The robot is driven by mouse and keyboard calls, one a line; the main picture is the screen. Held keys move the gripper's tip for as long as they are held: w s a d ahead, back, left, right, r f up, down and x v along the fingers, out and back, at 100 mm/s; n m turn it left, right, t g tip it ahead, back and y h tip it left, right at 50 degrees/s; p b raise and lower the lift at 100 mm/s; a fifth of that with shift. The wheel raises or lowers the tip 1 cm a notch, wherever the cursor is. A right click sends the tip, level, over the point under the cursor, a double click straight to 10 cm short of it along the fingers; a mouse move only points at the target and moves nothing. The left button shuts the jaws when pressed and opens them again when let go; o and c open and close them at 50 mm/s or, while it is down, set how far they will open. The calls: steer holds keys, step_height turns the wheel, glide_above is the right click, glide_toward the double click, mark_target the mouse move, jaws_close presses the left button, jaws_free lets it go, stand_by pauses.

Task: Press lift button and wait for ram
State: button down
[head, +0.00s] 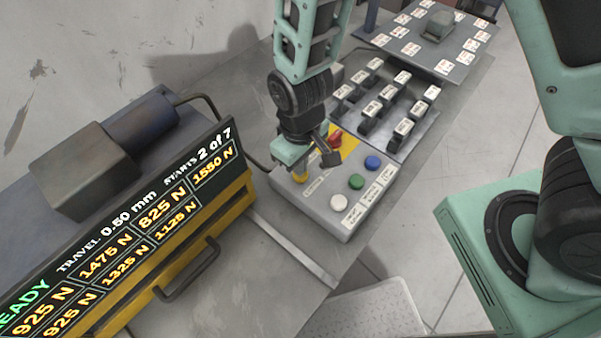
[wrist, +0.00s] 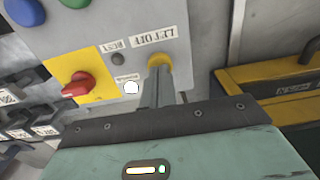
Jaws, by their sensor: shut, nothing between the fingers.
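The grey control box (head: 315,207) carries white (head: 339,202), green (head: 356,181) and blue (head: 372,162) buttons, a red knob (head: 335,139) on a yellow plate, and a yellow button (head: 300,178). My gripper (head: 298,168) is shut and empty, pointing down at the yellow button. In the wrist view the fingers (wrist: 160,75) overlap the yellow button (wrist: 159,58), beside a label that seems to read "LET OFF". I cannot tell whether they touch or press it. The labels by the other buttons are too small to read. I cannot make out the ram.
The display (head: 130,238) reads READY, travel 0.50 mm, starts 2 of 7, with several force values. A yellow drawer (head: 140,300) with a dark handle is below it. Labelled dark blocks (head: 387,93) stand behind the control box. A plate (head: 460,62) with cards lies farther back.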

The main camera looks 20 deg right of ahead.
steer(key=shift+f, duration=0.4)
steer(key=shift+r, duration=0.15)
step_height(320, 180, up, 8)
steer(key=p, duration=0.6)
steer(key=shift+p, duration=0.4)
stand_by(0.3)
steer(key=s+d+r, duration=0.2)
steer(key=s+r, duration=0.4)
steer(key=r, duration=0.3)
steer(key=s+d+r+n, duration=0.1)
steer(key=s+d+r, duration=0.1)
steer(key=s+r, duration=0.4)
step_height(320, 180, up, 4)
steer(key=shift+f+y+b, duration=0.2)
steer(key=shift+y+b, duration=0.1)
steer(key=shift+b, duration=0.15)
stand_by(0.9)
